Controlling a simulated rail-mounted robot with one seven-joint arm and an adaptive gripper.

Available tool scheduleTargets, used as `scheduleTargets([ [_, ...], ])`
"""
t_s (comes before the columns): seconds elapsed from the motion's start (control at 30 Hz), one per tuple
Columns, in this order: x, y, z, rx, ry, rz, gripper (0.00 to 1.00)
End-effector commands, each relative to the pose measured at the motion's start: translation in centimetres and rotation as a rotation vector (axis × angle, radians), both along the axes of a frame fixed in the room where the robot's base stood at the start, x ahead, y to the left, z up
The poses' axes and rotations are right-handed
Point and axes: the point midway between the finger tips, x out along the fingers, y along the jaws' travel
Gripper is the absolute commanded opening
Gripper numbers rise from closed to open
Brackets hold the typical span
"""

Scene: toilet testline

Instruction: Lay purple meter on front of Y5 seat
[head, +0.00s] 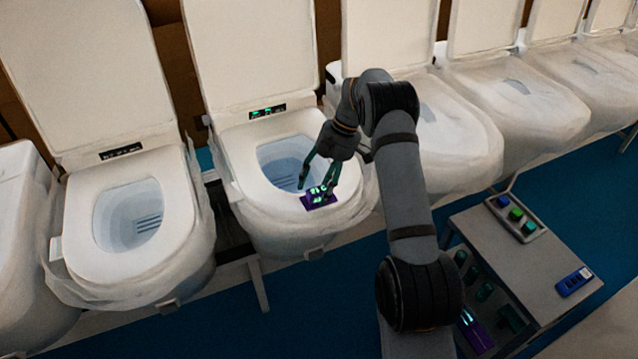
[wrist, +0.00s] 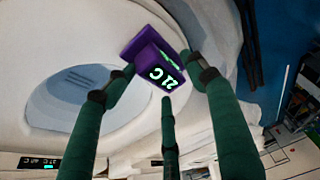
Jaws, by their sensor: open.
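The purple meter (head: 319,198) lies at the front rim of an open toilet seat (head: 240,165), the one with a lit green display. No Y5 label is readable. In the wrist view the meter (wrist: 155,68) shows a lit "21 C" reading and sits by the bowl opening. My gripper (head: 318,184) is open, its green fingers reaching down around the meter. In the wrist view my gripper (wrist: 160,72) has fingertips on either side of the meter and a third finger below it in the picture. I cannot tell whether any fingertip touches it.
A grey cart (head: 490,235) at right holds a tray of coloured blocks (head: 516,213) and a blue meter (head: 573,282). Another purple device (head: 474,330) is on its lower level.

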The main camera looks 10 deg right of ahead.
Motion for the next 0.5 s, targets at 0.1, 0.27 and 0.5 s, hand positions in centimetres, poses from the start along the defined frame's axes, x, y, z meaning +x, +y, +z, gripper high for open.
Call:
scheduleTargets([
  [0.1, 0.1, -0.2, 0.5, -0.001, -0.002, -0.001, 0.57],
  [0.27, 0.3, -1.1, 2.7, -0.002, -0.006, -0.002, 0.57],
  [0.5, 0.6, -2.9, 7.9, -0.001, -0.005, -0.001, 0.57],
])
